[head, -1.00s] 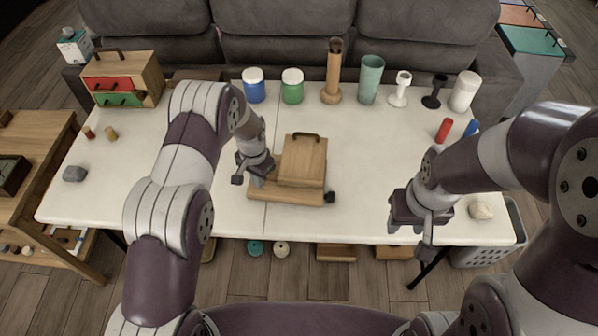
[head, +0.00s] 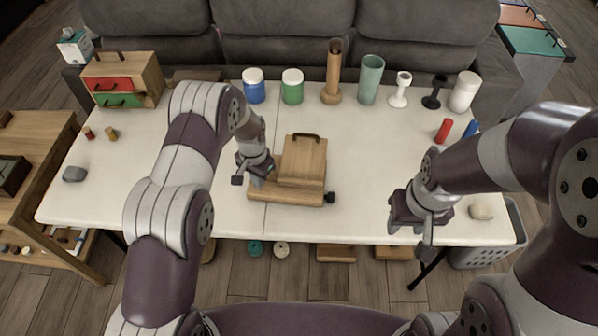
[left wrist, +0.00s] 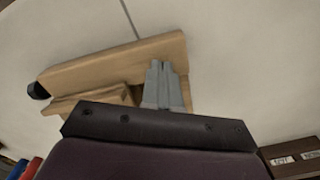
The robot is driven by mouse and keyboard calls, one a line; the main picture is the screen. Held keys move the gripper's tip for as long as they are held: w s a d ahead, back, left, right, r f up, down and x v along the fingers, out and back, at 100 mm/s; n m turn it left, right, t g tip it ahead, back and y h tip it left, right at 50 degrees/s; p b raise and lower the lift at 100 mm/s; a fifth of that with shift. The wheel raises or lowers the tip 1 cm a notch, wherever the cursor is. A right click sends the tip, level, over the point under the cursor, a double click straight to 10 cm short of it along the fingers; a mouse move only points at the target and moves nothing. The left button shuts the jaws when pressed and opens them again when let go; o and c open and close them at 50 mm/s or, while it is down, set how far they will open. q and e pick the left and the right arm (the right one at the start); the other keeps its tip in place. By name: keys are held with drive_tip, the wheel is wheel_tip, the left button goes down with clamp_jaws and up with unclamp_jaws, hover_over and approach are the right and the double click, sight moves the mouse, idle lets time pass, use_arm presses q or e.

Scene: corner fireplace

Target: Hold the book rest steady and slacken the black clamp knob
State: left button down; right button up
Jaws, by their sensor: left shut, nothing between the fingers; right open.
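The wooden book rest (head: 304,163) stands on the white table, its sloped board leaning back above a wooden base bar (head: 285,196). The black clamp knob (head: 330,197) sticks out at the right end of the base bar. In the left wrist view the book rest (left wrist: 115,65) lies beside my fingers and the knob (left wrist: 37,91) shows at far left. My left gripper (left wrist: 163,76) is shut and empty at the left end of the book rest; I cannot tell whether it touches. My right gripper (head: 410,236) is open and empty, right of the knob and apart from it.
Jars, a wooden stand, a green cup (head: 371,78) and a white cylinder (head: 464,91) line the table's back edge. A small drawer cabinet (head: 146,71) stands back left. A pale stone (head: 480,211) lies beyond my right gripper. The table between knob and right gripper is clear.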

use_arm(q)
drive_tip(key=shift+f+b, duration=0.5)
drive_tip(key=shift+f, duration=0.15)
idle(0.5)
drive_tip(key=shift+r, duration=0.15)
wheel_tip(320, 180, up, 6)
drive_tip(key=p, duration=0.4)
idle(0.4)
